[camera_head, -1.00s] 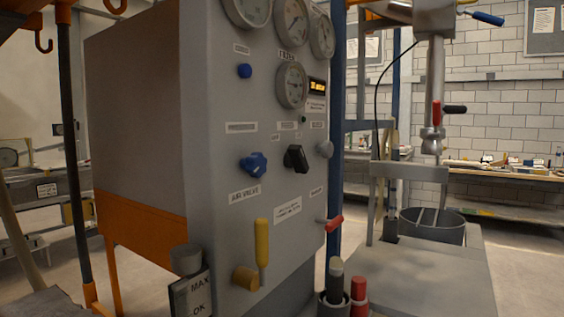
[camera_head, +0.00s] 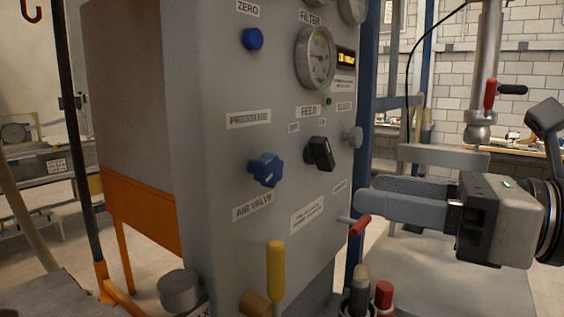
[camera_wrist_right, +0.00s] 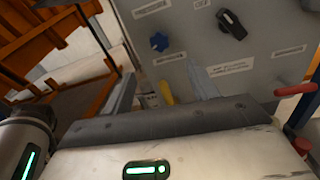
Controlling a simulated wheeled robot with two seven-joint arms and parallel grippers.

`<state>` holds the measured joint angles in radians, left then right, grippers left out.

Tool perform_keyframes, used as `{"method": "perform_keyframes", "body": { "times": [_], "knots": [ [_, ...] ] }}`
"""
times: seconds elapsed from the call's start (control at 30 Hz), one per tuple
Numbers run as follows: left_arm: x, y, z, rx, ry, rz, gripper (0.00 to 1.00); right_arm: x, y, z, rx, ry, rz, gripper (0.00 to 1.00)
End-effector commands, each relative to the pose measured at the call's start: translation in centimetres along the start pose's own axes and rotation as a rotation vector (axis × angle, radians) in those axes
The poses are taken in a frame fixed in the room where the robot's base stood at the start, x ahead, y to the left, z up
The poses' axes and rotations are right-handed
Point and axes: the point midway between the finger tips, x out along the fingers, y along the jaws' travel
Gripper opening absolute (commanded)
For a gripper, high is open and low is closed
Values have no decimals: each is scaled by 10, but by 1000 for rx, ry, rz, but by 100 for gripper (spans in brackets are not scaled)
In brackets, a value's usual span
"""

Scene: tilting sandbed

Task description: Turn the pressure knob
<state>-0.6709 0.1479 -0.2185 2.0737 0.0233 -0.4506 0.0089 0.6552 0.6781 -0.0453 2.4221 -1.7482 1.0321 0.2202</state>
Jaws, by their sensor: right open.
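The blue star-shaped knob (camera_head: 265,170) sits on the front of the grey panel, between the PRESSURE label (camera_head: 248,118) above and the AIR VALVE label (camera_head: 253,206) below. It also shows in the right wrist view as a blue knob (camera_wrist_right: 159,42). My right gripper (camera_head: 366,199) comes in from the right in the head view, with its fingers pointing left toward the panel. It is open and empty, well to the right of the blue knob and apart from it. My left gripper is not in view.
A black feed switch (camera_head: 319,154) and a grey knob (camera_head: 353,137) are right of the blue knob. A red-tipped lever (camera_head: 359,226) lies just under my right fingers in the picture. A yellow lever (camera_head: 275,268) stands below. A round blue button (camera_head: 252,39) is above.

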Motion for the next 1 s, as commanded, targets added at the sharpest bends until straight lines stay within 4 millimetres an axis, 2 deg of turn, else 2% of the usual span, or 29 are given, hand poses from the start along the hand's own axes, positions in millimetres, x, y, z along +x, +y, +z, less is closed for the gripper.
{"method": "perform_keyframes", "body": {
  "times": [0.03,0.3,0.5,0.7,1.0],
  "knots": [
    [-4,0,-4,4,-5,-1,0,11,1,6,4,-3,6,59],
    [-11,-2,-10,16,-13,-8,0,71,2,5,5,-3,6,59],
    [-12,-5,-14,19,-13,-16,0,106,1,3,5,-2,5,59],
    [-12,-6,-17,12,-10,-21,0,124,1,1,3,-1,3,59],
    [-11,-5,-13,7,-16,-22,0,127,1,0,2,-1,3,59]
  ]
}}
